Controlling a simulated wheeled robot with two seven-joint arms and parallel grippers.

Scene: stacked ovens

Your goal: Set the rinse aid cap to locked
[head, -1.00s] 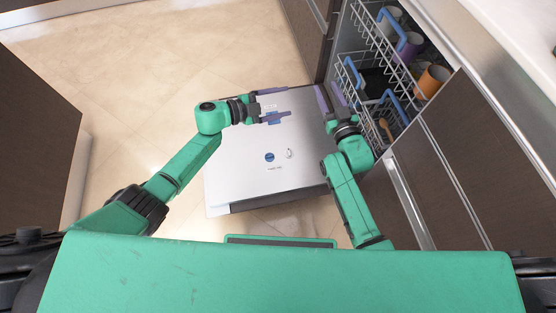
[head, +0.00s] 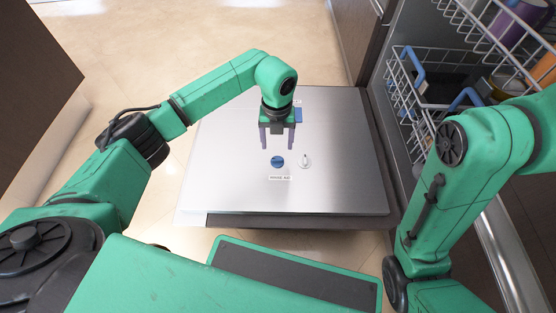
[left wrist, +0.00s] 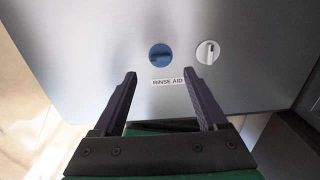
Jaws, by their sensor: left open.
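The open dishwasher door (head: 345,180) lies flat with its metal inner face up. A round blue disc (head: 278,161) and a round white knob with a raised ridge (head: 305,161) sit side by side on it. A RINSE AID label (head: 280,178) is just below the blue disc; I cannot tell for certain which of the two is the cap. My left gripper (head: 277,149) is open and empty just beyond the blue disc, apart from it. In the left wrist view, the blue disc (left wrist: 160,55) and white knob (left wrist: 208,52) lie past the fingertips. My right gripper is out of view.
A blue part (head: 298,115) on the door is partly hidden behind my left gripper. The wire rack (head: 408,100) with dishes stands at the right, near my right arm. A dark cabinet is at the far left. The door's left and right surfaces are clear.

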